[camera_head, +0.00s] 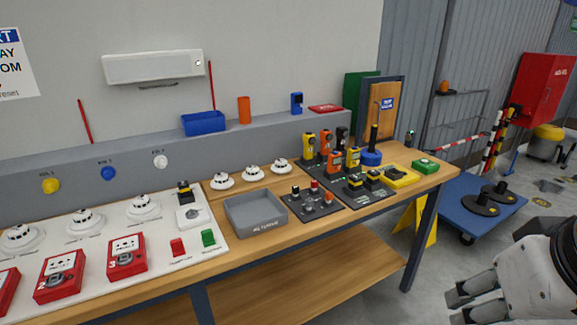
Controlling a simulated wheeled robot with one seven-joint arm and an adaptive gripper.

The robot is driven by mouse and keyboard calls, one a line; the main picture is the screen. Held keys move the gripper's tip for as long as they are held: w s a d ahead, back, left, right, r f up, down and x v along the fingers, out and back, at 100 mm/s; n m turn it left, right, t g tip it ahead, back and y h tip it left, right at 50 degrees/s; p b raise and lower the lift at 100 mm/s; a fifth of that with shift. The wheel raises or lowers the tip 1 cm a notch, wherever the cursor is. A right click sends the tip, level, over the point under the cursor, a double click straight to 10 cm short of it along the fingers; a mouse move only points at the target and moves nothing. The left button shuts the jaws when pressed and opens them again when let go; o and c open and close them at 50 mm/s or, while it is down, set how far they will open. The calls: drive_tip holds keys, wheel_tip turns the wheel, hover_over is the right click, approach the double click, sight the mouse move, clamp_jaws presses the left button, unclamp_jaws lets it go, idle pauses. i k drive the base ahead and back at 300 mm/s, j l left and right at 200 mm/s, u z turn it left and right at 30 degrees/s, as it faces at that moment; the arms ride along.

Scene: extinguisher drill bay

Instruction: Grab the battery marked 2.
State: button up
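Several small black blocks with yellow tops look like batteries. Two of them, a left block (355,183) and a right block (374,177), sit side by side on a dark mat on the workbench. Another similar block (185,191) stands on the white panel at the left. I cannot read a number 2 on any of them. My gripper (457,308) is at the lower right, off the bench's right end and well away from the blocks. Its two fingers look apart, with nothing between them.
A grey tray (232,222) lies mid-bench. Yellow and orange handheld devices (334,161) stand behind the two blocks. A yellow tray (404,179) and a green box (425,166) are to their right. A blue platform (460,213) is on the floor beyond the bench.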

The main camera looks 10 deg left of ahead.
sight(185, 190)
drive_tip(key=i+j+u, duration=0.2)
drive_tip(key=i+j, duration=0.35)
drive_tip(key=j, duration=0.2)
drive_tip(key=i+j+u, duration=0.2)
drive_tip(key=i+j, duration=0.4)
drive_tip(key=j, duration=0.1)
